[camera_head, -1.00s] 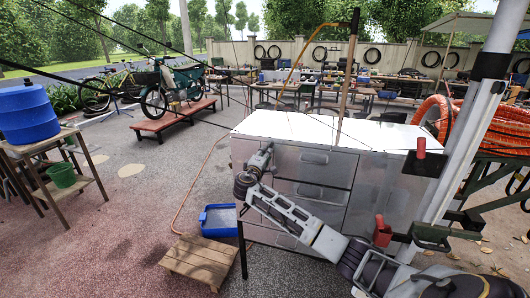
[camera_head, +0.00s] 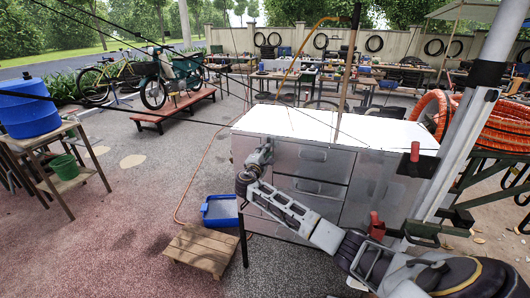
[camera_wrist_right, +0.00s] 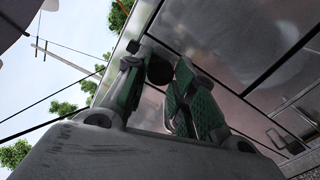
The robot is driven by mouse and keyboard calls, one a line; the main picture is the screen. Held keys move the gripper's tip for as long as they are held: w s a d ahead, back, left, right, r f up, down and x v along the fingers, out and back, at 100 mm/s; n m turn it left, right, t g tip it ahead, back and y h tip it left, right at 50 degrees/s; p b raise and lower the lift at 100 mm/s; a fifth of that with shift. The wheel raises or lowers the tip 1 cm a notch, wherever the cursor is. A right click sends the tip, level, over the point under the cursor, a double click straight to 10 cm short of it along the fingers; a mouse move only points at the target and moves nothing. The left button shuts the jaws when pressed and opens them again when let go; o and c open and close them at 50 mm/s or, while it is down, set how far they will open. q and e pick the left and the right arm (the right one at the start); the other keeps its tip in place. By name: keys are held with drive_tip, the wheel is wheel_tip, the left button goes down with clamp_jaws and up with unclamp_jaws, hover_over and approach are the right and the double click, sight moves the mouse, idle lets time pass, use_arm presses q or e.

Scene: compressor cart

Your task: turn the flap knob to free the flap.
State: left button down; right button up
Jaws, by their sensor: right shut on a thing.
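The metal cabinet (camera_head: 365,190) of the cart stands in the middle of the head view, with a bright flat top and several drawer fronts. My right gripper (camera_head: 266,147) is at its left front corner, near the top edge. In the right wrist view the green-padded fingers of the right gripper (camera_wrist_right: 160,78) are shut around a small dark round knob (camera_wrist_right: 159,69). The fingers hide part of the knob, and its turned angle cannot be told. A grey metal panel (camera_wrist_right: 225,45) lies right behind it; I cannot tell whether it is the flap. My left gripper is not in view.
A grey post (camera_head: 462,130) and coiled orange hose (camera_head: 490,118) stand right of the cabinet. A blue tray (camera_head: 221,210) and low wooden pallet (camera_head: 200,248) lie on the ground to its left. Open paving lies farther left, before a blue barrel (camera_head: 27,114).

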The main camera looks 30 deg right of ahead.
drive_tip(key=shift+f, duration=0.1)
drive_tip(key=o, duration=1)
drive_tip(key=shift+v, duration=6)
drive_tip(key=shift+w, duration=0.1)
drive_tip(key=shift+a, duration=0.1)
